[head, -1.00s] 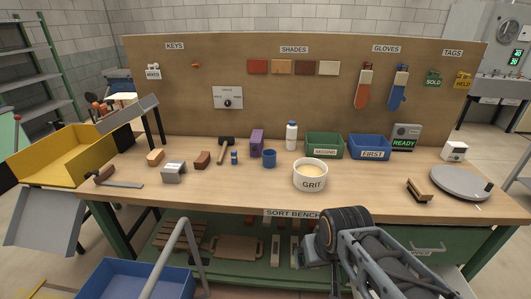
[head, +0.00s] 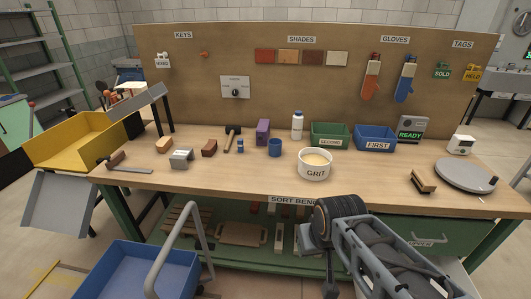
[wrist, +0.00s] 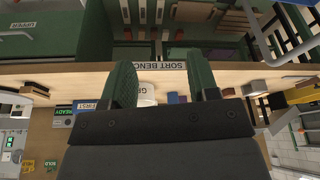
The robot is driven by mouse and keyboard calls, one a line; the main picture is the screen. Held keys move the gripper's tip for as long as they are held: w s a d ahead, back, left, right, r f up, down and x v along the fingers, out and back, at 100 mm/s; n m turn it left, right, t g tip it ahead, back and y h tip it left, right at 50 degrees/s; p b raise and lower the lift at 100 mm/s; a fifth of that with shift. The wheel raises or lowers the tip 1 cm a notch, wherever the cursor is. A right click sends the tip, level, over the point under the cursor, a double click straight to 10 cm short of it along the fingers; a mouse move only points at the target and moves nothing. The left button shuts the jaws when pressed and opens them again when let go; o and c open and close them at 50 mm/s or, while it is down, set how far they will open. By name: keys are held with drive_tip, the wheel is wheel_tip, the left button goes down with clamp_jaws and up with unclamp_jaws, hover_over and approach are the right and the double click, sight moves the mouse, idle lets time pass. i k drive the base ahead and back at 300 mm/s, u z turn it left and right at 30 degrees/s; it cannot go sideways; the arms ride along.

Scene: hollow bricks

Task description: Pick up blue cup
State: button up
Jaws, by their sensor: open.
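The blue cup (head: 275,148) stands upright on the wooden bench, left of the white GRIT tub (head: 314,166) and right of a small blue bottle. In the wrist view, which is upside down, a small part of the blue cup (wrist: 172,98) shows between the fingers, beyond the bench's front edge. My gripper (wrist: 163,78) is open, with two green fingers apart and nothing between them. It is in front of the bench, well short of the cup. In the head view my arm fills the lower right; the fingers cannot be made out there.
A purple block (head: 263,132) stands just behind the cup, with a hammer (head: 230,138) and small blue bottle (head: 240,146) to the left. Green (head: 330,143) and blue (head: 375,145) bins stand behind the tub. The bench top in front of the cup is clear.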

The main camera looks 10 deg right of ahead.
sight(275, 148)
drive_tip(key=u, duration=0.85)
drive_tip(key=k, duration=1.1)
drive_tip(key=u, duration=1.1)
drive_tip(key=i, duration=0.55)
drive_tip(key=z, duration=0.65)
drive_tip(key=i, duration=1.1)
drive_tip(key=z, duration=1.6)
drive_tip(key=i, duration=0.55)
drive_tip(key=z, duration=0.55)
